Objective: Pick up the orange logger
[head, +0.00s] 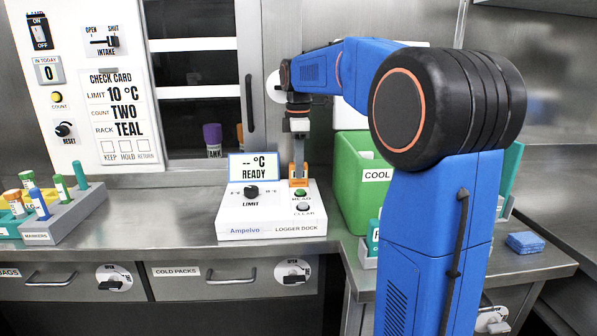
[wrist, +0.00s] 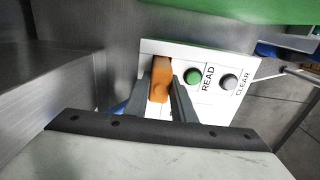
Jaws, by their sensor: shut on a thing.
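My gripper (head: 299,172) points down from above and is shut on the logger. In the wrist view the orange logger (wrist: 160,80) shows between the two dark fingers of my gripper (wrist: 164,92). The logger is at the dock's surface; I cannot tell whether it still sits in its slot. The dock's display reads "-- °C READY".
A green COOL bin (head: 362,190) stands right of the dock. A marker rack (head: 68,212) stands at the left of the steel counter. A purple-capped thing (head: 212,138) shows in the intake window. Blue pads (head: 525,242) lie at the right. Counter between rack and dock is clear.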

